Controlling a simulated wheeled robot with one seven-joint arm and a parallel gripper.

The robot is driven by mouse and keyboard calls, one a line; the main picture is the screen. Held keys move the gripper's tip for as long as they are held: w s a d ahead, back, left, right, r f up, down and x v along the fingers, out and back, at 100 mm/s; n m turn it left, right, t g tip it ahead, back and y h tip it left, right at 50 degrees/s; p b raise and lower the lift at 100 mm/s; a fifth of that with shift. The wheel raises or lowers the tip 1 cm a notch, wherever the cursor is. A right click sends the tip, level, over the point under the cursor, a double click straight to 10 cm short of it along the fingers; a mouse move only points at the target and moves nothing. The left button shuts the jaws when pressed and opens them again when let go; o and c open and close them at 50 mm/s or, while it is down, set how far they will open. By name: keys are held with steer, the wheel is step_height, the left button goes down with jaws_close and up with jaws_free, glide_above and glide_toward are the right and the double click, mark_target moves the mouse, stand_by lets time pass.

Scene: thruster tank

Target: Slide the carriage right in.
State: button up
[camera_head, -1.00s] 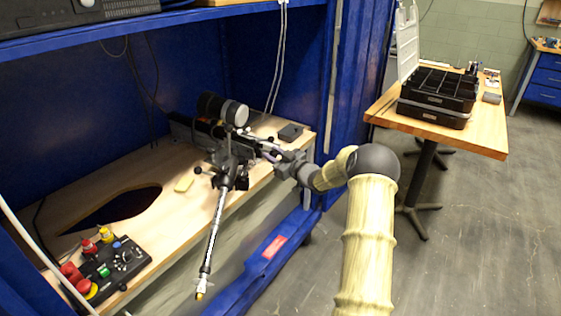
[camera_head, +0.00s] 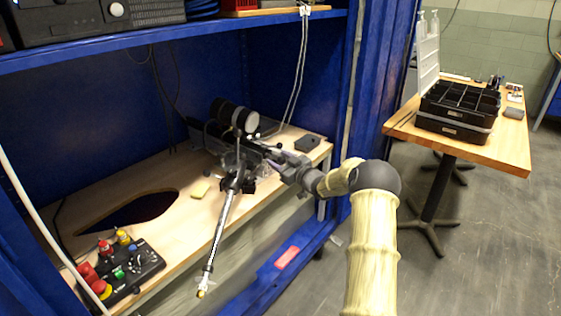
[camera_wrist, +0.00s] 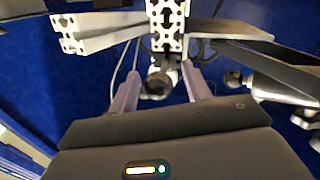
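The carriage (camera_head: 236,182) is a dark clamp with a slim silver pole (camera_head: 219,232) slanting down over the bench front edge. Dark and grey discs (camera_head: 245,120) stand above it, by a rail assembly at the back of the bench. My gripper (camera_head: 272,157) reaches the carriage from the right. In the wrist view, my gripper's pale fingers (camera_wrist: 158,82) stand apart on either side of a dark round knob (camera_wrist: 156,84) below a silver slotted profile (camera_wrist: 167,22). Contact with the knob cannot be told. The rail is largely hidden behind the carriage.
A blue shelf is overhead and a blue post stands right. A table (camera_head: 500,150) with black trays is farther right.

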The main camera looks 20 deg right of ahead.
steer(key=p+v, duration=0.1)
steer(key=v, duration=1.6)
steer(key=shift+s, duration=0.2)
steer(key=s+a+m+g+h, duration=0.3)
steer(key=a+g+h, duration=0.25)
steer(key=a, duration=0.45)
steer(key=s+a+m+g, duration=0.2)
steer(key=s+a+g, duration=0.3)
steer(key=s, duration=0.7)
steer(key=s+a+m+g, duration=0.1)
steer(key=s+a+g, duration=0.3)
steer(key=s+a, duration=0.55)
steer(key=w+p+v, duration=0.2)
steer(key=p+v, duration=2.2)
steer(key=p, duration=0.1)
steer(key=shift+d+r+h, duration=0.35)
